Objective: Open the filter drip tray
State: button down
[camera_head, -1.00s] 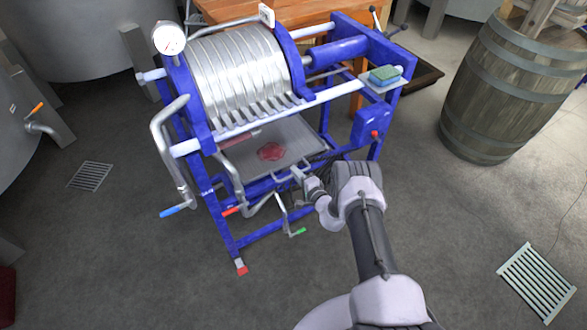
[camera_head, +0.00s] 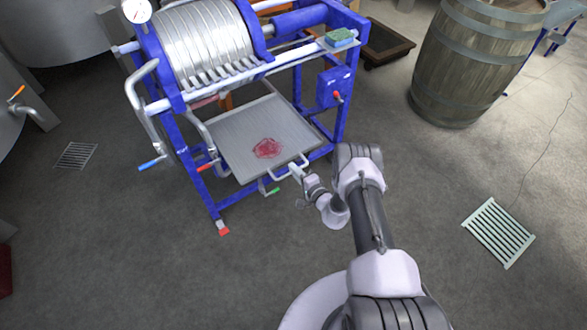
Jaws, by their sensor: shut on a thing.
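The filter drip tray (camera_head: 237,132) is a flat grey metal tray under the ribbed filter, with a red wine stain on its floor. It sticks out of the blue frame toward me. Its handle (camera_head: 276,176) is a pale bar on the front edge. My gripper (camera_head: 297,171) is shut on the right part of this handle. The fingertips are small in the picture and partly hidden by my wrist.
The blue filter frame (camera_head: 186,163) stands around the tray, with pipes and blue, red and green valve levers at its left and front. A wooden barrel (camera_head: 466,62) stands at the right. A floor grate (camera_head: 499,233) lies at lower right. The floor in front is clear.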

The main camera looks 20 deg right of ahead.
dwell(0.3)
jog(key=c, duration=1.5)
grip_release()
jog(key=shift+s, duration=0.15)
jog(key=p+v, duration=0.6)
jog(key=v, duration=1.1)
jog(key=shift+s+d, duration=0.1)
jog(key=shift+s, duration=0.05)
